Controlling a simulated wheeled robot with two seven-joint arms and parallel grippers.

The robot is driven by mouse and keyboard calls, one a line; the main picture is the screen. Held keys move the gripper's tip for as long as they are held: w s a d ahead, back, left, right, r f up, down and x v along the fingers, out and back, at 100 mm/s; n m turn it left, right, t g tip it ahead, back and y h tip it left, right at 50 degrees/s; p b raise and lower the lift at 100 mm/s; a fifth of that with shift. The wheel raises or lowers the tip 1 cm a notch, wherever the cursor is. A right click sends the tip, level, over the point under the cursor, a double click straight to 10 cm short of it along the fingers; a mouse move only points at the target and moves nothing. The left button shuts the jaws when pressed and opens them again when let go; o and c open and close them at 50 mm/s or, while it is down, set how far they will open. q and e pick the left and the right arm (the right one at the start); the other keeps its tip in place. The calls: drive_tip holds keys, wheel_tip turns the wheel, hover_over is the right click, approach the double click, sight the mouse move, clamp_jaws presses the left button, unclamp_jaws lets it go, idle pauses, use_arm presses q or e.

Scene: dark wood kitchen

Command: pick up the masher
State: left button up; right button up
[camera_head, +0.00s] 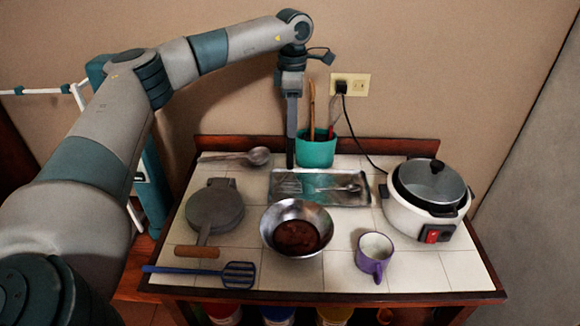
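My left gripper (290,160) points straight down just left of the teal utensil cup (316,153), near the back of the tiled table. Its fingers show as one dark narrow bar, seen edge-on, so their opening cannot be told. I see nothing hanging from it. I cannot tell for sure which utensil is the masher. A blue utensil with a slotted head (239,275) lies flat along the front left edge. Smaller metal utensils (350,188) lie in the metal tray (320,201). Wooden handles (312,110) stand in the cup, their lower ends hidden. My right gripper is out of view.
A ladle (258,156) lies back left, above a round pan (215,207) with a wooden handle. A metal bowl (297,205) with brown contents stands in the middle. A purple mug (374,256) and a white cooker (430,198) stand right. A cord runs to the wall outlet.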

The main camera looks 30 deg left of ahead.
use_arm(q)
drive_tip(key=p, duration=0.3)
hover_over(290, 153)
drive_tip(key=shift+f, duration=2.6)
drive_tip(key=shift+w+a, duration=0.3)
drive_tip(key=shift+w, duration=0.15)
drive_tip(key=shift+c, duration=0.6)
clamp_jaws()
